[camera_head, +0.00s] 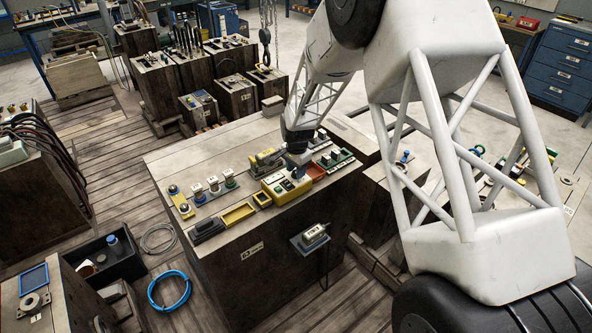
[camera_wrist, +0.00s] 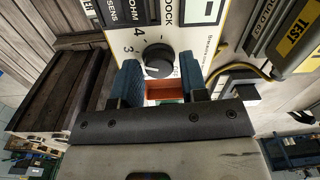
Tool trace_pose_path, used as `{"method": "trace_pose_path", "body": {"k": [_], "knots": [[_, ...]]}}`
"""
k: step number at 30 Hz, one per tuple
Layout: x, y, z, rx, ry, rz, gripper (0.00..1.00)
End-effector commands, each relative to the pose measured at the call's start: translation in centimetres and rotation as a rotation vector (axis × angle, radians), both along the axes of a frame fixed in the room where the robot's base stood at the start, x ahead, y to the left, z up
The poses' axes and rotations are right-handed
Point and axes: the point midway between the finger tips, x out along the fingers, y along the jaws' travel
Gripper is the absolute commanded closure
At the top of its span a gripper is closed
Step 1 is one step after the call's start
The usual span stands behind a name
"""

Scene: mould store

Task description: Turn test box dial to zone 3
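The yellow test box (camera_head: 283,189) sits on the wooden block near its front edge. In the wrist view its pale panel (camera_wrist: 205,35) carries a round black dial (camera_wrist: 158,60) with printed numerals beside it; 4 and 3 can be read to its upper left and left. I cannot tell for certain which numeral the dial points to. My gripper (camera_wrist: 159,68) is open, with its two blue fingers on either side of the dial and small gaps between them and it. In the head view my gripper (camera_head: 299,172) is over the test box, hiding part of its top.
On the wooden block (camera_head: 225,270), a yellow tray (camera_head: 238,214), an orange-red tray (camera_head: 316,171) and a green rack (camera_head: 335,160) lie near the box. A grey device (camera_head: 314,235) hangs on the block's front. A blue hose coil (camera_head: 169,290) lies on the floor.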

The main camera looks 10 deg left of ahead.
Motion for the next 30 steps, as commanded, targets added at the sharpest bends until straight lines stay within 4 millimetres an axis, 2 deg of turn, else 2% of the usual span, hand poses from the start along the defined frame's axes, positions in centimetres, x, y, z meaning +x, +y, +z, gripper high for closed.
{"method": "trace_pose_path", "body": {"k": [8, 14, 30], "knots": [[-0.1, 0.0, -0.1, 0.0, 0.001, 0.0, 0.6], [-0.1, 0.0, 0.8, 0.0, 0.001, 0.001, 0.6], [-0.1, -0.1, 6.9, 0.0, 0.0, 0.0, 0.6]]}}
